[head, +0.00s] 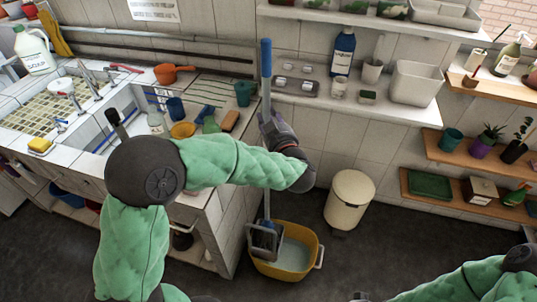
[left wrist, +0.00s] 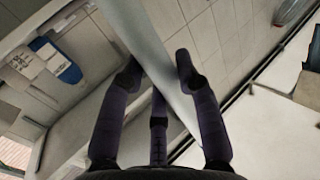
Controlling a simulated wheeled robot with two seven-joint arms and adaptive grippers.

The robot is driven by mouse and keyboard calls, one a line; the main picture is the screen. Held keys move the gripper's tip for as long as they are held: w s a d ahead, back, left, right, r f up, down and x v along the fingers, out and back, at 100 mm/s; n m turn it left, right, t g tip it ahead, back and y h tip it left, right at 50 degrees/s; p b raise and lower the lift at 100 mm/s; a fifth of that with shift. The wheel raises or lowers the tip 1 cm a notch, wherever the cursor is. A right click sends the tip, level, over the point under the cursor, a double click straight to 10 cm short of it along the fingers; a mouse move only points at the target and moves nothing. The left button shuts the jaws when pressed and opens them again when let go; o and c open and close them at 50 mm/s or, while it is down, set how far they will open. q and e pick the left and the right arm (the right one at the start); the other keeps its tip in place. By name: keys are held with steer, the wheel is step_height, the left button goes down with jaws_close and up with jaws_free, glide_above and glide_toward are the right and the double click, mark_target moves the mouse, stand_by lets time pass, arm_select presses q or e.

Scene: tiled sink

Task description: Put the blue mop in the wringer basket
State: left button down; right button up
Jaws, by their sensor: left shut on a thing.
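The blue mop (head: 266,62) stands nearly upright, with its long handle in front of the sink counter's right end. My left gripper (head: 267,122) is shut around the handle at about mid-height. In the left wrist view the pale handle (left wrist: 137,35) runs diagonally between the fingers of the gripper (left wrist: 160,76). The handle's lower part runs down to the grey wringer basket (head: 263,240), at the left side of the yellow bucket (head: 315,243). The mop head is not clearly visible, so I cannot tell whether it is inside the basket. My right gripper is out of frame.
A cream bin (head: 350,198) stands right of the bucket. The tiled sink counter (head: 205,205) is close on the left. A shelf with a blue bottle (head: 343,52) and a white tub (head: 415,83) is behind. Dark floor (head: 400,235) is clear right of the bin.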

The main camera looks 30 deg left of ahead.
arm_select(q)
step_height(320, 180, down, 10)
steer(key=b, duration=0.4)
stand_by(0.3)
steer(key=c, duration=1.3)
jaws_free()
steer(key=shift+f, duration=0.25)
steer(key=o, duration=0.4)
steer(key=shift+r, duration=0.1)
